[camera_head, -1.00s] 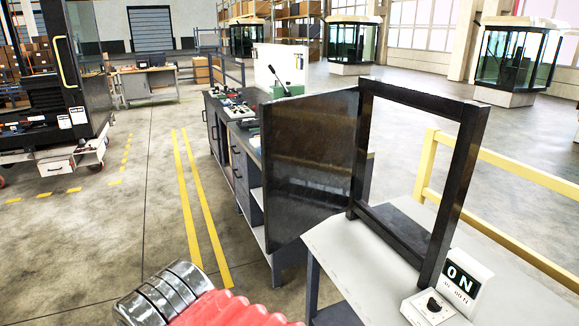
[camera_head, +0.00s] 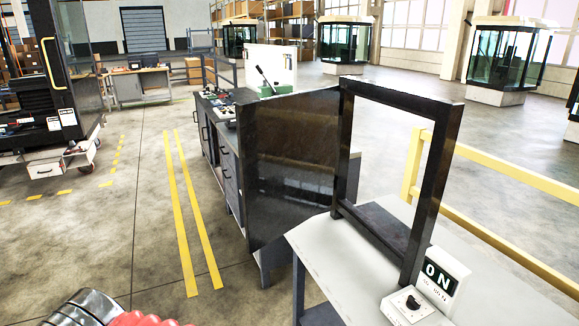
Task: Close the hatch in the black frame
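The black frame (camera_head: 434,190) stands upright on a light grey table at the right. Its hatch (camera_head: 291,165), a dark flat panel, hangs from the frame's left post and is swung wide open to the left. The frame's opening is empty and I see the floor through it. My gripper is not in view. Only a part of my arm, red and dark metal, shows at the bottom left, well apart from the hatch.
The grey table (camera_head: 335,265) carries a switch box (camera_head: 408,305) and an "ON" sign (camera_head: 441,278) beside the frame. A workbench (camera_head: 226,165) with tools stands behind the hatch. A yellow rail (camera_head: 515,180) runs at the right. The floor left of the hatch is clear.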

